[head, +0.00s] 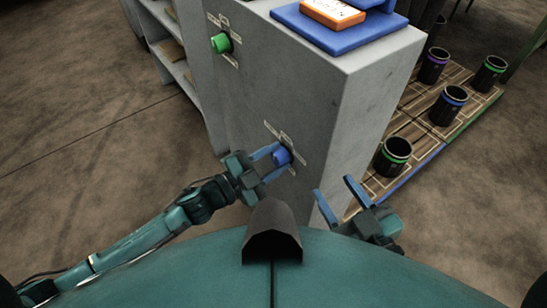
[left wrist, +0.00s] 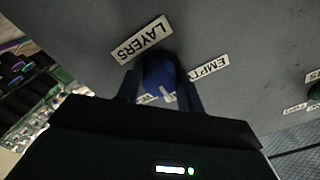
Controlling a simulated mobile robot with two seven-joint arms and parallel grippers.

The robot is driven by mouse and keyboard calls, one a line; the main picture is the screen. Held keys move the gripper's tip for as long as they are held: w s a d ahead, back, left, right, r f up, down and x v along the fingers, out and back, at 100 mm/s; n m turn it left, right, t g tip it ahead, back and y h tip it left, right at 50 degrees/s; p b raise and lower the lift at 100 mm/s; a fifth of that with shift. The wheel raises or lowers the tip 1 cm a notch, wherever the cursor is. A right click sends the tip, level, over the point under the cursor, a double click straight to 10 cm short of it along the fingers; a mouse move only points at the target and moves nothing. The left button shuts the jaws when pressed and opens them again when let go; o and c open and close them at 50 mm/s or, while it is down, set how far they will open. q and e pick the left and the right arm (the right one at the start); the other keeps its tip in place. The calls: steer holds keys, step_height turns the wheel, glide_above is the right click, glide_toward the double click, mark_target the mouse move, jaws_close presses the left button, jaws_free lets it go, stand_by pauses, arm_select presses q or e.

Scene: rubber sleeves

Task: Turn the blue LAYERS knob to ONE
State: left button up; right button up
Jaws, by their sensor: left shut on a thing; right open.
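The blue LAYERS knob (head: 283,157) sits low on the side of a grey cabinet (head: 300,100). My left gripper (head: 277,161) is shut on it, one finger on each side. In the left wrist view the knob (left wrist: 155,75) lies between the dark fingers, with a white pointer mark toward the picture's bottom. The LAYERS label (left wrist: 142,40) is above it and an EMPTY label (left wrist: 208,69) to its right. Another label below the knob is mostly hidden by the gripper, and I cannot read it. My right gripper (head: 333,187) is open and empty, right of the cabinet corner.
A green knob (head: 221,43) with labels is further along the same cabinet side. A blue tray (head: 325,38) with an orange-and-white box (head: 333,13) lies on top. Several dark ringed pots, such as the green-ringed one (head: 393,157), stand on wooden boards at right. Floor at left is clear.

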arm_select(q)
steer(key=o, duration=1)
steer(key=p+v, duration=0.2)
steer(key=v, duration=1.1)
steer(key=shift+s+a, duration=0.1)
arm_select(e)
steer(key=shift+s+d+r+m+g+h, duration=0.1)
steer(key=shift+s+d+m+g+h, duration=0.2)
steer(key=shift+g, duration=0.4)
